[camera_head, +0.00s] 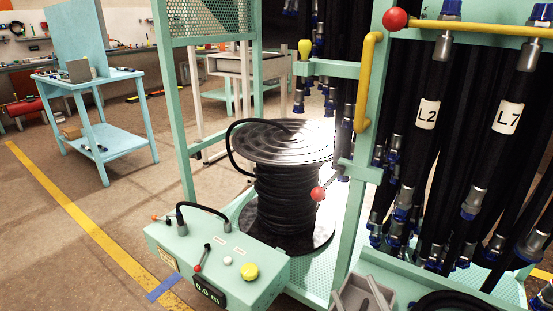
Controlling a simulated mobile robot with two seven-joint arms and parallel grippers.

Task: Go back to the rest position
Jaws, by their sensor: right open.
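My left gripper is not in view.
A black hose reel (287,190) stands in a green frame (367,120). A control box (215,262) reading 0.0 m is before it. Hoses labelled L2 (427,115) and L7 (508,118) hang at right. Open floor (60,250) lies left.

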